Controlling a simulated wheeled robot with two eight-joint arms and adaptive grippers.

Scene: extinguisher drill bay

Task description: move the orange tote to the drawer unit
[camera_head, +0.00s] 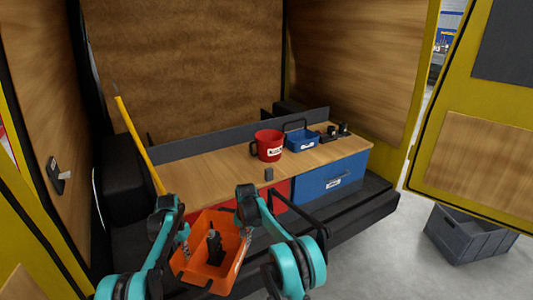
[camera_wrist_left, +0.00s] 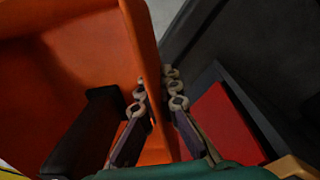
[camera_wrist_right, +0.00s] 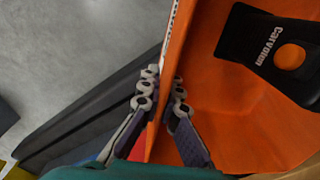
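The orange tote (camera_head: 232,275) is in front of the drawer unit, held between my two arms, with a black item (camera_head: 214,245) inside it. My left gripper (camera_head: 184,240) is shut on the tote's left wall; in the left wrist view the orange wall (camera_wrist_left: 142,45) passes between its fingers. My right gripper (camera_head: 246,230) is shut on the opposite wall, which also runs between the fingers in the right wrist view (camera_wrist_right: 177,50). The drawer unit (camera_head: 225,165) has a wooden top, a red drawer (camera_head: 278,190) and a blue drawer (camera_head: 333,180).
A red mug-like container (camera_head: 268,146) and a blue handled box (camera_head: 301,140) stand on the unit's top, with small dark items (camera_head: 338,130) at its right end. The top's left part is clear. A yellow pole (camera_head: 138,142) leans at the left. A grey crate (camera_head: 468,238) stands on the floor at right.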

